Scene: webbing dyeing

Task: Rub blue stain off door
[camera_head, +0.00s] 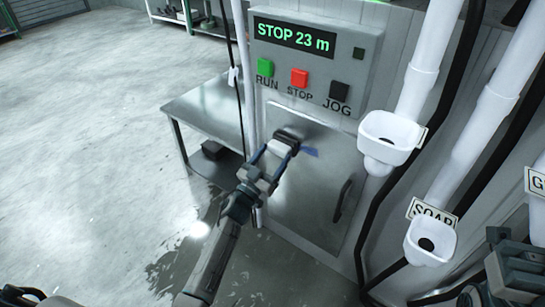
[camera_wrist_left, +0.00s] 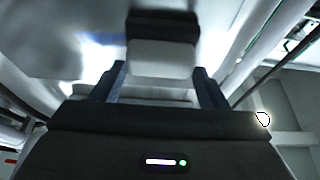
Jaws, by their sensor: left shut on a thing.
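A blue stain (camera_head: 310,152) shows as a short smear on the upper part of the grey metal door (camera_head: 310,190). My left gripper (camera_head: 268,165) is shut on a block-shaped pad with a pale part and a dark part (camera_head: 286,138). The pad is at the door's upper left, just left of the visible smear. Whether it touches the door is unclear. In the left wrist view the pad (camera_wrist_left: 162,52) sits between the two fingers (camera_wrist_left: 160,88). Part of the stain may be hidden behind the pad. Dark arm parts of mine show at the lower right, but the right gripper's jaws cannot be made out.
A control panel (camera_head: 312,55) with RUN, STOP and JOG buttons is above the door. The door handle (camera_head: 342,200) is at its right. White funnels (camera_head: 390,135), one labelled SOAP (camera_head: 430,242), stand to the right. A metal table (camera_head: 205,110) is left. The floor is wet.

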